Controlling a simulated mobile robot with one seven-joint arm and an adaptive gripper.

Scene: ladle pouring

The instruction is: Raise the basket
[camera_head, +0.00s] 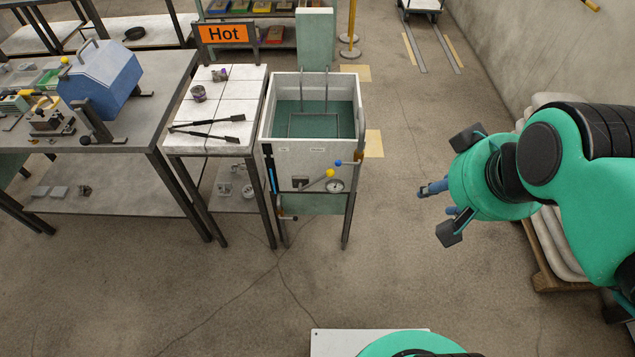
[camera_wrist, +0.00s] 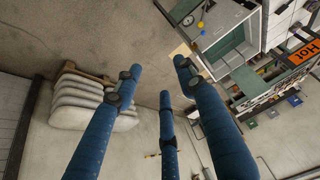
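The basket (camera_head: 315,124) shows as a thin wire frame low inside a white, open-topped tank (camera_head: 309,162) with a green interior. Two upright rods rise from the basket at the tank's back. The tank's front carries a yellow ball knob (camera_head: 330,173), a blue ball knob (camera_head: 338,162) and a round gauge (camera_head: 336,186).
A table with white tiles (camera_head: 215,105) holding tongs (camera_head: 208,130) stands left of the tank, under an orange "Hot" sign (camera_head: 224,33). A grey workbench (camera_head: 160,115) is farther left. Pale stacked sacks (camera_head: 557,245) lie right. The floor between tank and gripper is clear.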

